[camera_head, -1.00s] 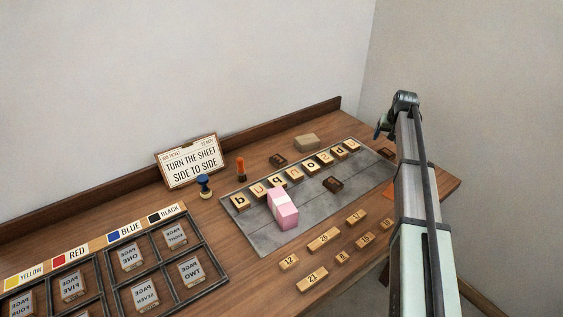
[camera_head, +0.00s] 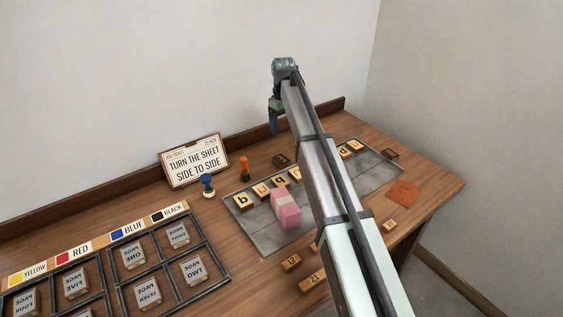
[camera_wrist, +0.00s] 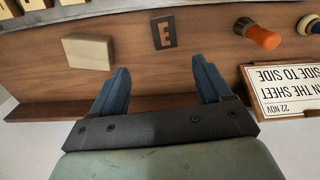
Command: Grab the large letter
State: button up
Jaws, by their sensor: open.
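A dark block with a large tan letter E (camera_wrist: 164,32) lies flat on the wooden desk in the wrist view, just ahead of my gripper (camera_wrist: 160,72). Its dark top also shows in the head view (camera_head: 281,159), below the gripper. My gripper is open and empty, with its two blue fingers apart and the E block beyond and between their tips, not touched. In the head view my gripper (camera_head: 273,128) hangs above the back of the desk. My arm hides part of the letter row.
Small tan letter blocks (camera_head: 245,201) stand on a grey plate (camera_head: 240,222) with a pink-wrapped bundle (camera_head: 286,212). A plain beige block (camera_wrist: 88,52) and an orange-handled tool (camera_wrist: 258,34) flank the E. A sign (camera_head: 195,161) stands left; another dark block (camera_head: 390,154) lies right.

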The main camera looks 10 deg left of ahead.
send_over(281, 158)
jog(key=f, duration=0.8)
jog(key=shift+w+d+f, duration=0.15)
jog(key=shift+d+f, duration=0.05)
jog(key=shift+d, duration=0.1)
jog(key=shift+s+a+f, duration=0.1)
jog(key=shift+s+f, duration=0.05)
jog(key=shift+f, duration=1.2)
jog(key=shift+s+a+f, duration=0.1)
jog(key=shift+s+f, duration=0.05)
jog(key=shift+f, duration=1.2)
jog(key=c, duration=1.1)
jog(key=shift+c, duration=0.2)
